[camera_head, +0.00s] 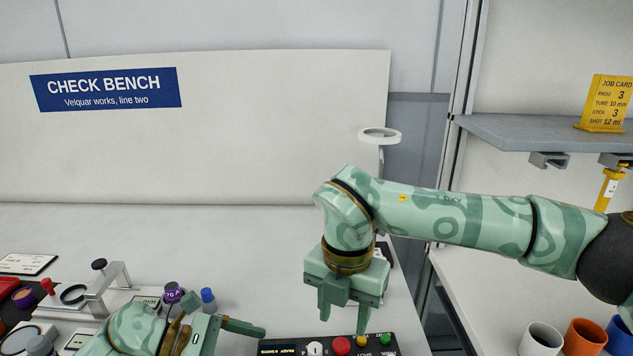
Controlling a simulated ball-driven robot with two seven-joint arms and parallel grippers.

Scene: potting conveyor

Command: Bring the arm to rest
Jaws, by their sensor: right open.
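My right arm comes in from the right, patterned in pale and darker green. My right gripper (343,318) points down, open, with nothing seen between its fingers. It is above and in front of a black control box (315,347), and I cannot tell the gap between them. My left gripper (255,330) is low at the left, with one finger pointing right toward the box.
A clamp-like fixture (98,290), a purple-capped item (172,292) and a blue-capped item (208,300) stand near my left arm. A ring stand (380,136) rises behind my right gripper. White (541,340), orange (585,337) and blue cups stand at right below a grey shelf (540,131). The rear bench is clear.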

